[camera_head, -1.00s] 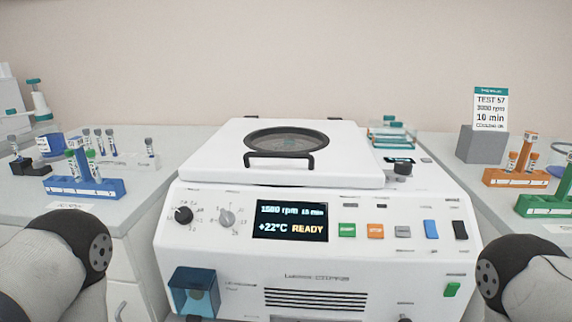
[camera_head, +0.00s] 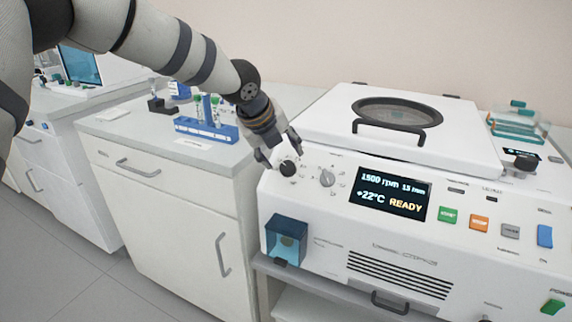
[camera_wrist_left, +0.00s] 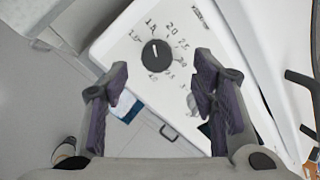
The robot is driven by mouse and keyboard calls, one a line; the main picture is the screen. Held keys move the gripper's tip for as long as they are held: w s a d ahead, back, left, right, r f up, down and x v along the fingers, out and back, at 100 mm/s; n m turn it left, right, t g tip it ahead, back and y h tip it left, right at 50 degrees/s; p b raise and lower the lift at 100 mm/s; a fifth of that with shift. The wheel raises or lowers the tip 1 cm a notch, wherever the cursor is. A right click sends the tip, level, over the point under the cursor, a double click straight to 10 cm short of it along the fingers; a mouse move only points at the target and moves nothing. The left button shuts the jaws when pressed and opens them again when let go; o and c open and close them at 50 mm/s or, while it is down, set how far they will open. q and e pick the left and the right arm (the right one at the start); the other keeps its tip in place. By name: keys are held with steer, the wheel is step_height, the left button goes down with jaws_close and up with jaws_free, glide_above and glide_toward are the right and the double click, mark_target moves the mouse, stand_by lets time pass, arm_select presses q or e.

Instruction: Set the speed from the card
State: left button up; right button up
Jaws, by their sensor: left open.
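The centrifuge's black speed knob (camera_head: 287,168) sits at the left of its white front panel. In the left wrist view the black knob (camera_wrist_left: 156,56) lies between the fingertips, ringed by printed numbers such as 1.5 and 2.0. My left gripper (camera_head: 280,150) is open, with its fingers around the knob's place; whether they touch it I cannot tell. The display (camera_head: 393,194) reads 1500 rpm, 15 min, +22°C and READY. The card is out of view now. My right gripper is not in view.
A grey second knob (camera_head: 327,178) is just right of the black one. The lid (camera_head: 390,120) is closed. Green (camera_head: 447,215) and orange (camera_head: 480,223) buttons are right of the display. A blue tube rack (camera_head: 207,131) stands on the left counter (camera_head: 120,128).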

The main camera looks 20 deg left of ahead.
mark_target(286, 166)
arm_select(q)
steer(key=x, duration=0.4)
steer(key=shift+s+f, duration=0.25)
steer(key=shift+f, duration=0.15)
steer(key=shift+w+f+b, duration=0.25)
steer(key=shift+w+b, duration=0.1)
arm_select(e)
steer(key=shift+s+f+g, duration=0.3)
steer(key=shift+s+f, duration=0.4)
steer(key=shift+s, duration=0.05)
arm_select(q)
steer(key=shift+r, duration=0.1)
steer(key=c, duration=1.1)
